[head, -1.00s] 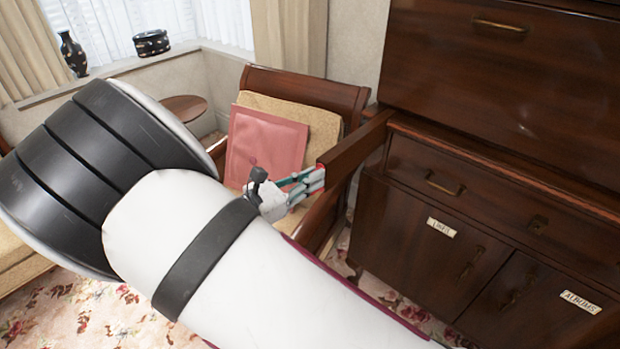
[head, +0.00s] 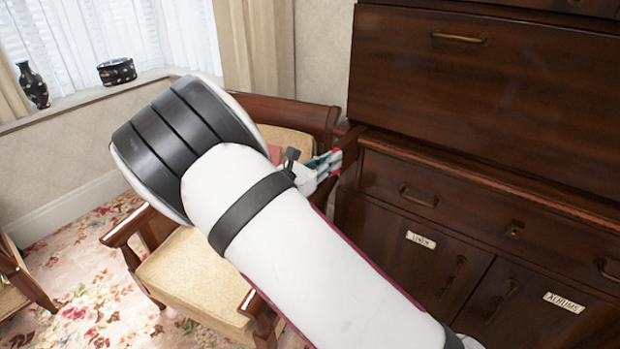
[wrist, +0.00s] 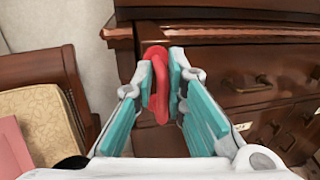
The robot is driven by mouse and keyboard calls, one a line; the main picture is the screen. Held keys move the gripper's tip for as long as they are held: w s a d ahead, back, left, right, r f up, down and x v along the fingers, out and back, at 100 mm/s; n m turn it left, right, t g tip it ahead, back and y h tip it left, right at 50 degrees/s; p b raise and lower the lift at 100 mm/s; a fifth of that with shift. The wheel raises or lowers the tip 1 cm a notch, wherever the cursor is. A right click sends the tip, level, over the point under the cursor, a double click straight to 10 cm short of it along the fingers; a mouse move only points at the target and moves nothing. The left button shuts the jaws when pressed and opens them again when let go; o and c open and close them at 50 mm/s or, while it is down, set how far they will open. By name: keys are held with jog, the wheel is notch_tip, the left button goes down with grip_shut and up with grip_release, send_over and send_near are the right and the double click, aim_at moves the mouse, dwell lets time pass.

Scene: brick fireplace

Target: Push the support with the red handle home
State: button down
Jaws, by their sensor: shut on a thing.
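The red handle (wrist: 159,82) is a loop that sits between the two teal finger pads of my gripper (wrist: 162,95) in the wrist view. My gripper is shut on it. In the head view my gripper (head: 326,164) is close to the left front of the dark wooden bureau (head: 470,90). The support (head: 351,168) shows as a short dark board sticking out a little from the bureau's front, at my fingertips. In the wrist view the support is mostly hidden behind the handle and the fingers.
A wooden armchair (head: 200,268) with a tan seat stands left of the bureau, partly behind my arm. A pink cushion (wrist: 12,150) rests against its back. The bureau has a drawer (head: 420,190) and labelled cupboard doors below. Floral carpet (head: 90,290) lies open at left.

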aim_at(337, 172)
jog(key=x, duration=0.5)
jog(key=shift+w+f+b, duration=0.1)
jog(key=shift+f+b, duration=0.1)
jog(key=shift+b, duration=0.15)
jog(key=c, duration=1.7)
grip_release()
jog(key=shift+r, duration=0.1)
jog(key=shift+a, duration=0.1)
jog(key=shift+a, duration=0.15)
jog(key=shift+a, duration=0.1)
jog(key=shift+a, duration=0.25)
jog(key=v, duration=1.1)
jog(key=shift+s, duration=0.25)
